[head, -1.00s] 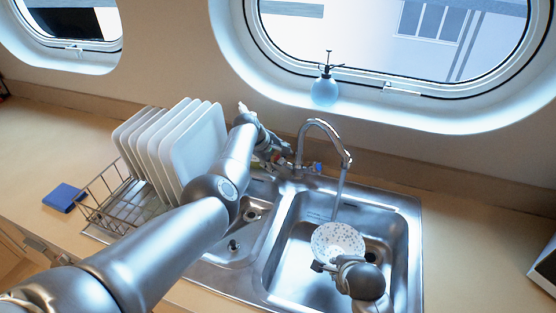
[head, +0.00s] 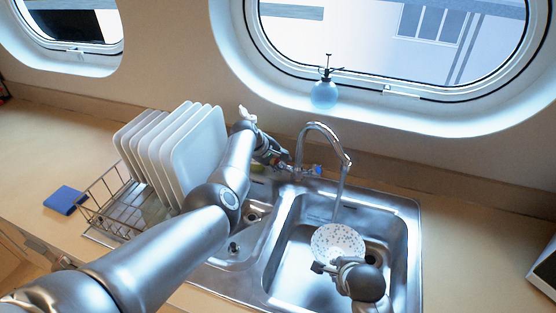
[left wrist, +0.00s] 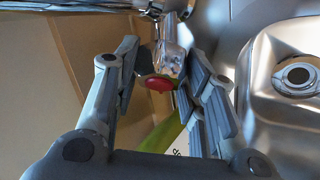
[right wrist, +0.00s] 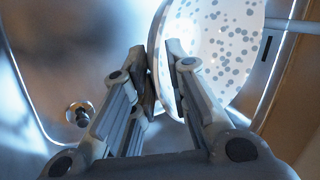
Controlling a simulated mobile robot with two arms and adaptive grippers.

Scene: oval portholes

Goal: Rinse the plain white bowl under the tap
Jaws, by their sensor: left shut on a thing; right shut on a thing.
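A white bowl with grey spots (head: 338,243), not plain, is held tilted in the right sink basin. My right gripper (head: 322,266) is shut on its rim; the right wrist view shows the bowl (right wrist: 215,45) between the fingertips (right wrist: 165,75). The chrome tap (head: 322,127) arches above, and a stream of water (head: 339,198) runs down to the bowl's far edge. My left gripper (head: 286,162) is at the tap's base. In the left wrist view its fingers (left wrist: 158,75) are shut around a chrome tap handle with a red cap (left wrist: 158,84).
A wire rack (head: 97,212) with several white plates (head: 198,150) stands left of the sink, beyond my left arm. A blue sponge (head: 64,200) lies on the counter. A blue spray bottle (head: 324,95) stands on the porthole sill. The smaller left basin (head: 236,245) is empty.

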